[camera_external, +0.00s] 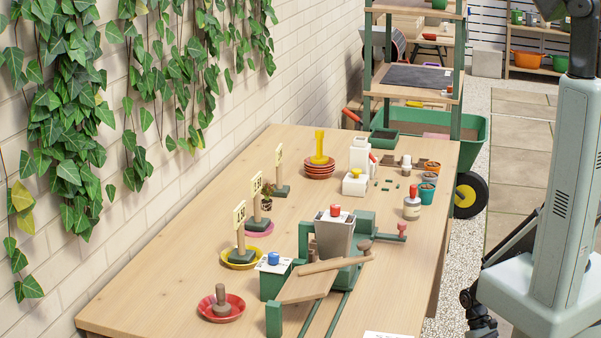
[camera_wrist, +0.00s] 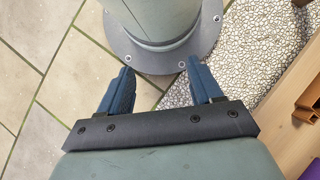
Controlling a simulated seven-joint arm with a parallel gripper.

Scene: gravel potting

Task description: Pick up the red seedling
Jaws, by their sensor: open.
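My gripper (camera_wrist: 157,68) is open and empty in the wrist view, with its two blue fingers apart above the paving. It points at the floor, away from the tabletop. I cannot make out a clearly red seedling in either view. In the external view, a small dark pot with a leafy plant (camera_external: 266,201) stands beside a sign near the wall side of the bench. Its leaf colour is too small to tell. Small blue pots (camera_external: 427,193) stand near the right edge of the bench; what is in them is unclear.
The wooden bench (camera_external: 150,290) holds a green press with a hopper (camera_external: 334,236), a red saucer with a wooden tamper (camera_external: 221,308), upright signs (camera_external: 240,220), stacked red saucers (camera_external: 319,171) and a white bottle (camera_external: 411,209). A wheelbarrow (camera_external: 474,150) stands behind. The bench's front left is clear.

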